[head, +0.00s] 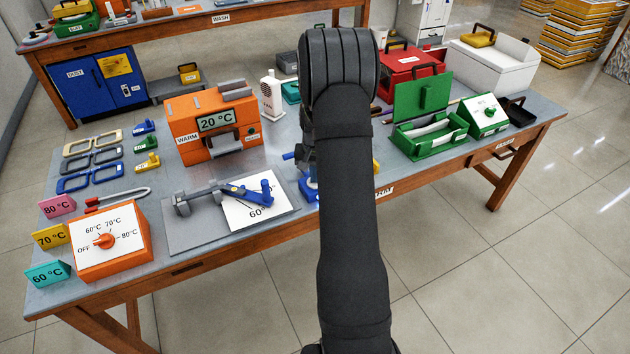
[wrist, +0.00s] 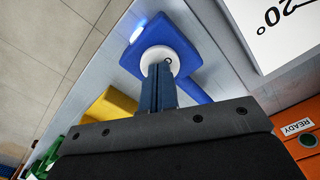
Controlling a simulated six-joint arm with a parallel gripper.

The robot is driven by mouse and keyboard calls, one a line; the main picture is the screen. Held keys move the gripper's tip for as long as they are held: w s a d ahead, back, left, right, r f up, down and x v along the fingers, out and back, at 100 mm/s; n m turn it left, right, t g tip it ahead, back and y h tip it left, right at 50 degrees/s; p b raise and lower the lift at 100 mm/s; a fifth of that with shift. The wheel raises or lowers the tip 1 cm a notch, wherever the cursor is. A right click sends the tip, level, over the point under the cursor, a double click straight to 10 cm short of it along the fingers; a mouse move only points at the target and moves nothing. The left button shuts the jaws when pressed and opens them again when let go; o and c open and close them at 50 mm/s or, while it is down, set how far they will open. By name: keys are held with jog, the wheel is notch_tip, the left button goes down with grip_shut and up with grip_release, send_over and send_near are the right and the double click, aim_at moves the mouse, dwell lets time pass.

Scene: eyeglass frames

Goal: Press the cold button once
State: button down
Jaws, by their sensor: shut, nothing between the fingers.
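A blue box with a round white button on top, which I take to be the cold button (wrist: 152,55), shows in the wrist view. Its blue housing (wrist: 185,45) has a bright glow at one edge. Only part of a dark mark on the button shows. My gripper (wrist: 161,70) is shut and empty, with its blue fingertips over the button's near part. I cannot tell whether they touch it or press it down. In the head view my arm hides most of this spot; a bit of blue housing (head: 309,190) shows beside it.
The orange warmer (head: 215,125) reads 20 °C, left of my arm. A white angle plate (head: 245,213) with a blue arm lies in front of it. A yellow part (wrist: 110,105) is close to the blue box. An open green case (head: 425,125) stands to the right.

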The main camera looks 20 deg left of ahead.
jog(key=shift+r, duration=2.75)
